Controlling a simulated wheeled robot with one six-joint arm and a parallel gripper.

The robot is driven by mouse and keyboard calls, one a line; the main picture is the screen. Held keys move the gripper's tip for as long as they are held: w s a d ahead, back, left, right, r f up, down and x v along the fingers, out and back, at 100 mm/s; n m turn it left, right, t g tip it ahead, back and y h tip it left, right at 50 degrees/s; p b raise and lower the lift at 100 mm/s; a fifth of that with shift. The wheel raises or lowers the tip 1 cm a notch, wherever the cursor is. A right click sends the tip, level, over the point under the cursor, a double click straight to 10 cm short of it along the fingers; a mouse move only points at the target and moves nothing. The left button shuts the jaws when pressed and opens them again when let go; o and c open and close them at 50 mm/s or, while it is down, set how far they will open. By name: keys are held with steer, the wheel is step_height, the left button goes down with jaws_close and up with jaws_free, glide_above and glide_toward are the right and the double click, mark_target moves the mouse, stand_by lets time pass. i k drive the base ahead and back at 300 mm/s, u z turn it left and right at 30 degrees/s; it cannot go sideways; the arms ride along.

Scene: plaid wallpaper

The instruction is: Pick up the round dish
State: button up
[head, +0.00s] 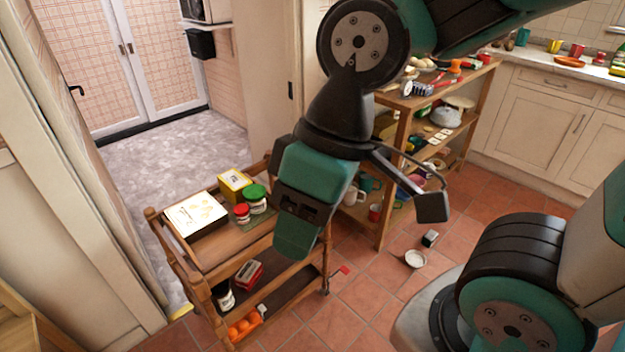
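A small white round dish (415,258) lies on the tiled floor, right of the wooden cart. My gripper (432,206) hangs from the arm in the middle of the view, above the floor. One dark finger shows, spread out to the right and apart from the dish, which appears just below it in the picture. The other finger is hidden behind the green gripper housing. The gripper looks open, and I see nothing held by the visible finger.
A small dark box (430,238) lies on the floor close to the dish. A wooden cart (222,248) with boxes and jars stands at left. A loaded wooden shelf (395,150) stands behind the gripper. Cabinets (545,125) line the back right. Floor tiles around the dish are mostly clear.

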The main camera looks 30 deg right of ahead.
mark_target(415, 259)
steer(key=z, duration=1.95)
steer(key=i, duration=1.5)
steer(key=u, duration=0.5)
